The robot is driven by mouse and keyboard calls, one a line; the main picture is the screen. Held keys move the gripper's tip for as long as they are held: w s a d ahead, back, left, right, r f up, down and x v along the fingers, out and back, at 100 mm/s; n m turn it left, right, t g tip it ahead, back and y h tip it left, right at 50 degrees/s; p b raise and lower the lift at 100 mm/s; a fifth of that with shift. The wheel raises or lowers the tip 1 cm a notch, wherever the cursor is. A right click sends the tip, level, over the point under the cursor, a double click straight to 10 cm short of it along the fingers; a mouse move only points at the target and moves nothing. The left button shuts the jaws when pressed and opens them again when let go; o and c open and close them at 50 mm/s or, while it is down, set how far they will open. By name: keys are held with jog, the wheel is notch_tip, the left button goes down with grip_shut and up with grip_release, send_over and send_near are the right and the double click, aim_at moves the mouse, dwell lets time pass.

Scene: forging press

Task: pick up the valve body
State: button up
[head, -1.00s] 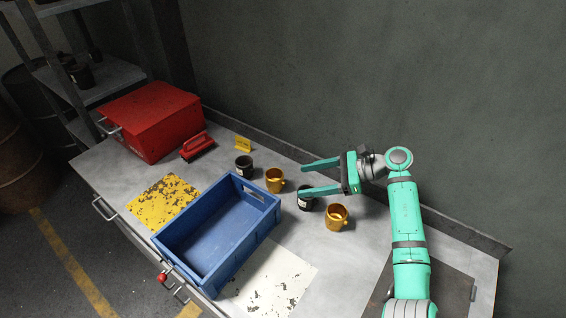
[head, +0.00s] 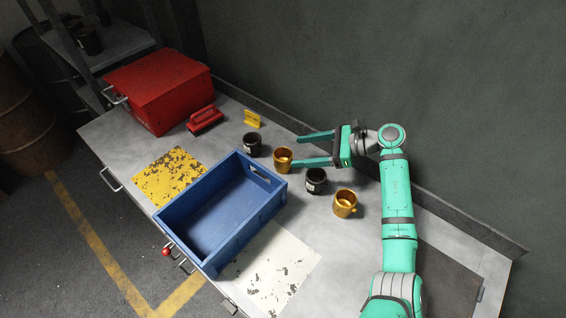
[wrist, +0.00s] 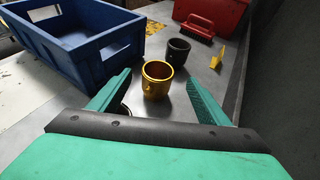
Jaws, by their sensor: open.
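Two brass cup-shaped pieces with a side stub look like valve bodies; I cannot tell which one is meant. The far brass piece (head: 283,161) stands upright on the bench, by the blue crate's right corner; it also shows in the wrist view (wrist: 157,83). The near brass piece (head: 345,204) stands at lower right in the head view. My gripper (head: 298,150) is open and empty, its fingers pointing left. In the wrist view, the far brass piece appears between the fingers, around the tips. In the head view, the lower fingertip overlaps its rim.
A black cup (head: 316,181) stands between the brass pieces, close to the lower finger. Another black cup (head: 252,145) stands beyond the far brass piece. The blue crate (head: 184,207), yellow sign (head: 252,118), red tool (head: 205,120) and red box (head: 158,88) are nearby. The wall borders the back.

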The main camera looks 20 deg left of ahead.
aim_at(275, 155)
jog(key=x, duration=0.3)
jog(key=shift+s+a+f, duration=0.15)
jog(key=shift+a, duration=0.25)
jog(key=shift+a+f, duration=0.15)
jog(key=shift+a, duration=0.2)
jog(key=shift+d, duration=0.3)
jog(key=shift+c, duration=1.2)
jog(key=shift+s+a, duration=0.1)
jog(key=shift+a, duration=0.2)
jog(key=c, duration=1.5)
grip_shut()
jog(key=shift+d, duration=0.1)
